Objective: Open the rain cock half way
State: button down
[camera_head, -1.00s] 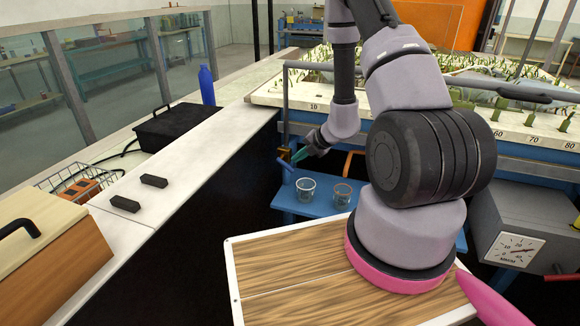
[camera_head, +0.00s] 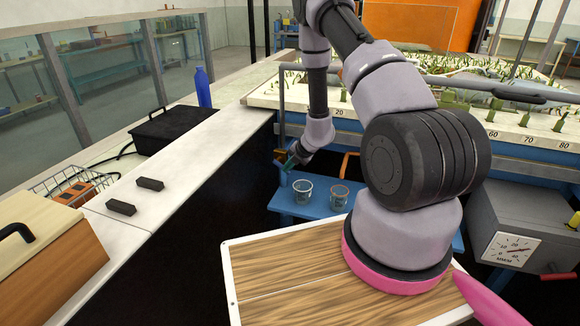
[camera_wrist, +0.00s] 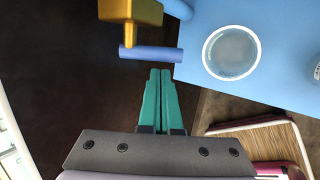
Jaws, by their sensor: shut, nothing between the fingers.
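A brass-coloured cock (camera_wrist: 130,12) with a blue lever (camera_wrist: 150,53) shows at the top of the wrist view. In that view the lever lies crosswise, nearly level. In the head view the cock (camera_head: 281,154) is small, at the left front of the planted bench, and its lever is hard to make out. My gripper (camera_wrist: 160,72) has teal fingers, shut and empty. Their tips are right at the lever's lower edge in the wrist view; I cannot tell if they touch it. In the head view my gripper (camera_head: 290,163) is beside the cock, partly hidden by its wrist.
An orange handle (camera_head: 345,163) is to the right. A grey box with a dial (camera_head: 508,249) stands farther right.

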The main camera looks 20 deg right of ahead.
jog(key=shift+w+d+f, duration=0.1)
jog(key=shift+w+f, duration=0.1)
jog(key=shift+w, duration=0.1)
jog(key=shift+w+d+f+t+y, duration=0.1)
jog(key=shift+w+f+t+y, duration=0.35)
jog(key=shift+f, duration=0.25)
jog(key=shift+s, duration=0.1)
